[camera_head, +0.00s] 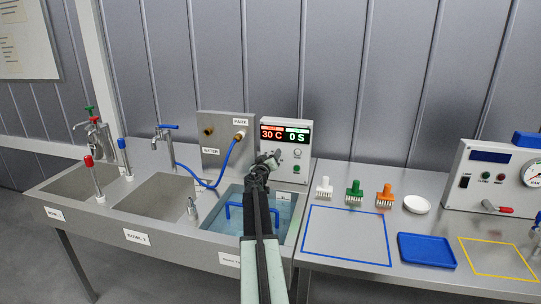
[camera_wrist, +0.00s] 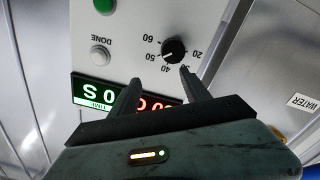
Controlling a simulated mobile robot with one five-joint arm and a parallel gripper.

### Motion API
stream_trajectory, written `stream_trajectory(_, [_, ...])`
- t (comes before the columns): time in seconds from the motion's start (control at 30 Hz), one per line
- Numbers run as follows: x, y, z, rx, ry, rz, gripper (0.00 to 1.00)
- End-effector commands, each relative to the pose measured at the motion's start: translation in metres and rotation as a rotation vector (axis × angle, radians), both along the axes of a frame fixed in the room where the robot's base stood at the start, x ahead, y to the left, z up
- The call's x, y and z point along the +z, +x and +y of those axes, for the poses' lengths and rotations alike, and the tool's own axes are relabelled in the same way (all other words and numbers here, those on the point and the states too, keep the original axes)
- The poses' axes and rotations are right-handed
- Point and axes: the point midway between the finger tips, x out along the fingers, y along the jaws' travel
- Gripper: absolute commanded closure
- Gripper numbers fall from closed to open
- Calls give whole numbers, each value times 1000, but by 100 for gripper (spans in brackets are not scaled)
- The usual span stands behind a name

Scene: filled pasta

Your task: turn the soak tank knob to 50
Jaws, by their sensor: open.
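The soak tank control box (camera_head: 290,126) stands behind the water-filled soak tank (camera_head: 291,232). Its display (camera_head: 285,134) reads 30 C and 0 S. The black knob (camera_wrist: 173,50) shows upside down in the wrist view, with the marks 20, 40 and 60 around it. My gripper (camera_head: 268,157) is in front of the box and hides the knob in the head view. In the wrist view my gripper (camera_wrist: 160,78) is open and empty. Its fingertips are close to the knob's display side, not around it.
The DONE lamp (camera_wrist: 100,55) and a green button (camera_wrist: 104,5) are beside the knob on the panel. A grey WATER/PARK box (camera_head: 225,143) with a blue hose (camera_head: 222,172) stands to the left. A blue-handled rack (camera_head: 233,206) sits in the tank below my arm.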

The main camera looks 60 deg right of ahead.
Motion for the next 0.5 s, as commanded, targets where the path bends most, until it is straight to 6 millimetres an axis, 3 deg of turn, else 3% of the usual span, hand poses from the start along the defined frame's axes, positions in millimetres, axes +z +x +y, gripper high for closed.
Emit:
stream_trajectory(0.03, [0, -13, 18, 0, 0, 0, 45])
stream_trajectory(0.2, [5, -41, 57, 1, 0, 0, 45])
stream_trajectory(0.5, [10, -75, 105, 0, 0, 0, 45])
